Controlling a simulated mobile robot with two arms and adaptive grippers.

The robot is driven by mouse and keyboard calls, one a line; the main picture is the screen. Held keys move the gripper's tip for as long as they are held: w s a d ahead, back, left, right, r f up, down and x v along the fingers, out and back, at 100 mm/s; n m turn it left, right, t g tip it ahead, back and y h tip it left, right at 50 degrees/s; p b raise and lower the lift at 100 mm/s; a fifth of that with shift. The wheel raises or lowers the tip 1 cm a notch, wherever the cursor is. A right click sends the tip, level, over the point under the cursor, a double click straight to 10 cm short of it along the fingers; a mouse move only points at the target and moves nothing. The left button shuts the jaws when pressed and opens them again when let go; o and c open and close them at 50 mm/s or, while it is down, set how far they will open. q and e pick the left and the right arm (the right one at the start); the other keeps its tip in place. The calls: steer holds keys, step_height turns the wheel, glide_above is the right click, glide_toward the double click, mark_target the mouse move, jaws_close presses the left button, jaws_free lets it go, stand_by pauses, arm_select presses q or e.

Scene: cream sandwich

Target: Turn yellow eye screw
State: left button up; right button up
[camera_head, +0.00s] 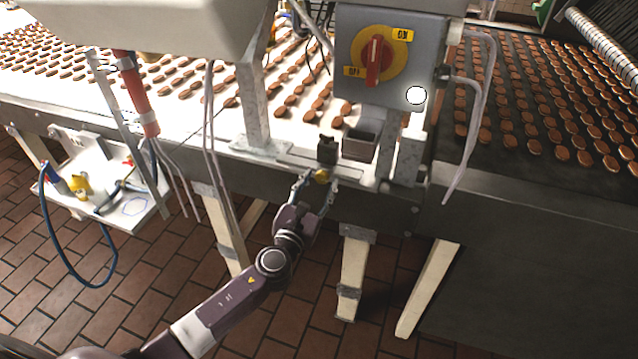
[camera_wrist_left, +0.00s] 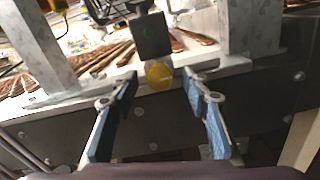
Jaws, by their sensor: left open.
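The yellow eye screw (camera_head: 322,176) sits at the front edge of the conveyor frame, below a small dark block (camera_head: 327,150). In the left wrist view the yellow screw (camera_wrist_left: 159,75) shows as a round knob in front of the dark block (camera_wrist_left: 152,36). My left gripper (camera_head: 314,188) is open, with its fingers on either side of the screw's line. In the left wrist view the blue-padded fingers of the left gripper (camera_wrist_left: 160,102) are apart, and the screw shows beyond and between their tips. I see no contact. My right gripper is not in view.
A grey switch box (camera_head: 391,55) with a red and yellow rotary switch (camera_head: 374,60) stands above right. Metal posts (camera_head: 252,110) flank the screw area. A conveyor (camera_head: 190,125) carries many brown biscuits. A white tray (camera_head: 120,222) with a blue hose hangs at the left.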

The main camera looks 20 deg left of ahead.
arm_select(q)
steer(key=c, duration=1.2)
steer(key=shift+o, duration=0.2)
steer(key=shift+f+n+b, duration=0.1)
steer(key=shift+n+b, duration=0.2)
steer(key=shift+n, duration=0.4)
steer(key=n+b, duration=0.1)
steer(key=n, duration=0.5)
steer(key=shift+b, duration=0.4)
steer(key=n+b, duration=0.1)
steer(key=n, duration=0.3)
steer(key=shift+n, duration=0.4)
steer(key=n, duration=0.5)
